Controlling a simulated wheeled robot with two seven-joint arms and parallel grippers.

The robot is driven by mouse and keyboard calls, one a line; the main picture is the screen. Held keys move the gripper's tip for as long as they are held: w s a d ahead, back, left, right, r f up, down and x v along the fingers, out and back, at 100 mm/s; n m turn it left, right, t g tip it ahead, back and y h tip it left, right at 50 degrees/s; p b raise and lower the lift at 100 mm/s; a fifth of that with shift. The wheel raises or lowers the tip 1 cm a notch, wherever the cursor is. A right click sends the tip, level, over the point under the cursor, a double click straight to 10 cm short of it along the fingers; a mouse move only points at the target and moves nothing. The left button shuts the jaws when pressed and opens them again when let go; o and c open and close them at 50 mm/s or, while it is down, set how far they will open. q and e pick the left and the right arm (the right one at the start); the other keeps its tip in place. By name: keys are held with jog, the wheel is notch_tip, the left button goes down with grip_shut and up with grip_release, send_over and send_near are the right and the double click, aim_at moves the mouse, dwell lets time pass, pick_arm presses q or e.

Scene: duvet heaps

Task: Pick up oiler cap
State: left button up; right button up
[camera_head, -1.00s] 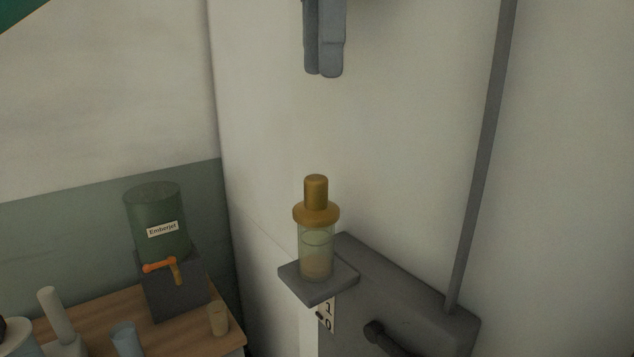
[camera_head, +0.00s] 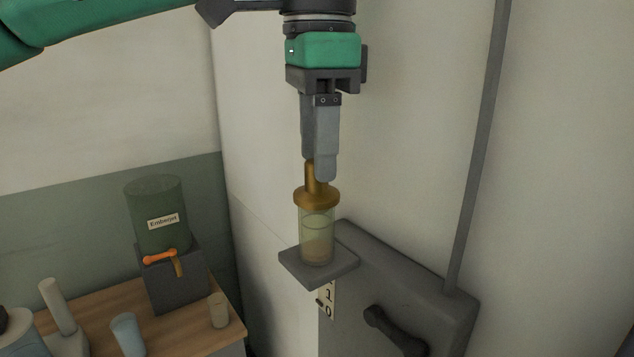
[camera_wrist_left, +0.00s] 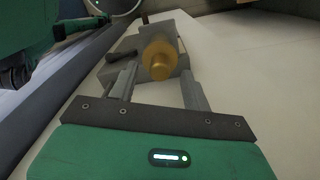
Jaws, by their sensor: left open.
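The oiler cap (camera_head: 317,197) is a brass-coloured cap with a wide flange and a narrower upright knob. It sits on top of a clear glass oiler (camera_head: 317,240) holding some amber liquid. My left gripper (camera_head: 318,172) points straight down over the cap, with its fingertips at the height of the knob. The fingers are open, and one partly hides the knob. In the left wrist view the cap (camera_wrist_left: 159,62) lies between the two spread fingers (camera_wrist_left: 157,82). I cannot tell whether a finger touches it. My right gripper is not in view.
The oiler stands on a small grey shelf (camera_head: 333,277) on a grey machine box (camera_head: 440,300) with a dark handle (camera_head: 395,330). A grey pole (camera_head: 480,160) rises at right. At left, a green drum (camera_head: 157,215) and cups (camera_head: 127,335) stand on a wooden table (camera_head: 90,320).

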pick_arm(q)
jog(key=shift+a+f, duration=0.1)
jog(key=shift+f, duration=0.85)
jog(key=shift+s+f, duration=0.1)
jog(key=shift+f, duration=0.15)
grip_shut()
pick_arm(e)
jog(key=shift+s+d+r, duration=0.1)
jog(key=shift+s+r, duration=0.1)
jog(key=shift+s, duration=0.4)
pick_arm(q)
jog(key=shift+r, duration=0.15)
